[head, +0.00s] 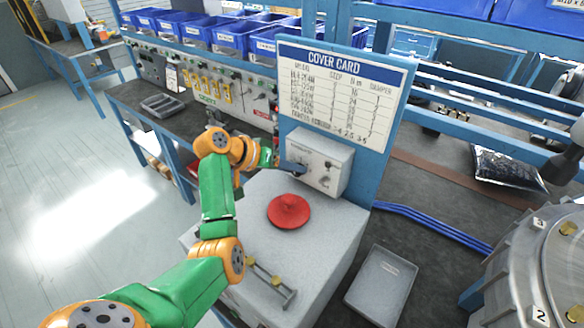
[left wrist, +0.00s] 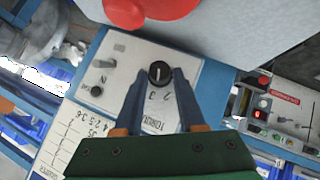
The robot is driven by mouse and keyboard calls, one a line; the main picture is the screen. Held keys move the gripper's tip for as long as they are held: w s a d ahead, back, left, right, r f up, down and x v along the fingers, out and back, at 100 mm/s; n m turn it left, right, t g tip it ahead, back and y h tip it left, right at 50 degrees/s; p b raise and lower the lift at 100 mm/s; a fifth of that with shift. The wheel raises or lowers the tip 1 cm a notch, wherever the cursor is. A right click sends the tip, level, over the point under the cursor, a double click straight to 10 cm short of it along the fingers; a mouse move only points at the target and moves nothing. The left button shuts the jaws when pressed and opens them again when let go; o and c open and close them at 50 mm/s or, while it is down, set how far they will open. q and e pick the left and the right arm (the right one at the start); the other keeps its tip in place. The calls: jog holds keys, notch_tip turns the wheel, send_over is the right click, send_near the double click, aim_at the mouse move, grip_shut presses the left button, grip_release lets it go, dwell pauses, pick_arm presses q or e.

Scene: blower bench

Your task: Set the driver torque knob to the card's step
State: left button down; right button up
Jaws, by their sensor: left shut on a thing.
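The driver box (head: 318,162) is a pale unit standing on the grey bench block below the card. Its black torque knob (left wrist: 160,73) has a white pointer line, and the panel shows the numbers 2 and 3 beside it and a TORQUE label. My left gripper (head: 297,169) reaches the box's front from the left. In the left wrist view its fingers are shut on the knob, one on each side. The other dial numbers are hidden or too small to read. The COVER CARD (head: 340,95) stands upright behind the box; its rows are too small to read surely. My right gripper is not seen.
A red round piece (head: 289,211) lies on the grey block (head: 330,235) in front of the box. A grey tray (head: 382,285) sits to the right. A metal blower housing (head: 530,270) fills the right corner. Blue bins (head: 227,37) line the shelf behind.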

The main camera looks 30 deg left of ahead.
pick_arm(q)
jog(key=shift+s+a+f+n+h+b, duration=0.1)
jog(key=shift+f+n+h+b, duration=0.2)
jog(key=shift+n+h, duration=0.35)
jog(key=shift+a+f+n+h+b, duration=0.15)
jog(key=shift+f+n+h, duration=0.2)
jog(key=shift+h, duration=0.6)
